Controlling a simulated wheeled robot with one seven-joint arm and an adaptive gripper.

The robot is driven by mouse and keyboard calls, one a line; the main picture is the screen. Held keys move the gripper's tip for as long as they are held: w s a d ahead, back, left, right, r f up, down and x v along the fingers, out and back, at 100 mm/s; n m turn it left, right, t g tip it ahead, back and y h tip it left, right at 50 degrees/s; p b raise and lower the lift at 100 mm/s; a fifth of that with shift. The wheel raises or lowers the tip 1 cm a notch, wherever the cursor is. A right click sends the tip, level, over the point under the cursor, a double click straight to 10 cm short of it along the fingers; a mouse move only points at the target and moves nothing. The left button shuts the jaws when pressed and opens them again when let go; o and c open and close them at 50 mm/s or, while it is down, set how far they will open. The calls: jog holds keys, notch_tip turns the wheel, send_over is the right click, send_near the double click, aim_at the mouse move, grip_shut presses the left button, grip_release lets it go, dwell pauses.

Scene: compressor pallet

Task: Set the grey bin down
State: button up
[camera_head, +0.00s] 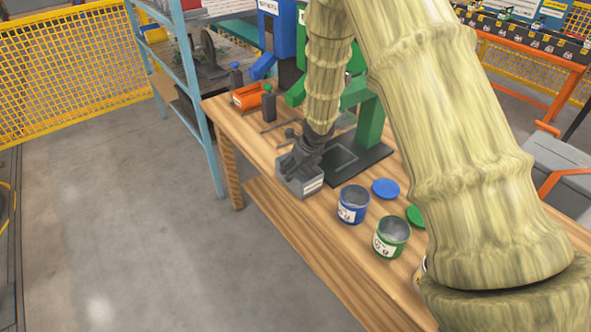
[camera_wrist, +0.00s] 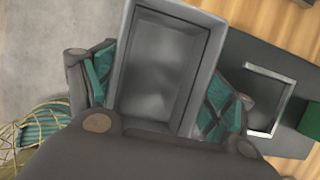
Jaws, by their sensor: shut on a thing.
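The grey bin (camera_head: 299,178) is a small open box with a white label on its front, at the front edge of the wooden table (camera_head: 325,240). My gripper (camera_head: 303,156) reaches down onto it from above and is shut on it. In the wrist view the grey bin (camera_wrist: 168,65) looks empty, and the fingers of my gripper (camera_wrist: 165,95) lie along its two sides. Part of its near end is hidden by the gripper body. I cannot tell whether its base touches the tabletop.
A dark plate (camera_head: 365,162) with a green press (camera_head: 370,122) stands right behind the bin. A blue can (camera_head: 352,205), a green can (camera_head: 391,239) and a blue lid (camera_head: 385,188) are to the right. An orange bin (camera_head: 250,97) is at the back. Floor lies left of the table.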

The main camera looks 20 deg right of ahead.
jog(key=o, duration=1.1)
jog(key=shift+a, duration=0.1)
jog(key=shift+r, duration=0.15)
jog(key=v, duration=1.1)
jog(key=shift+r, duration=0.35)
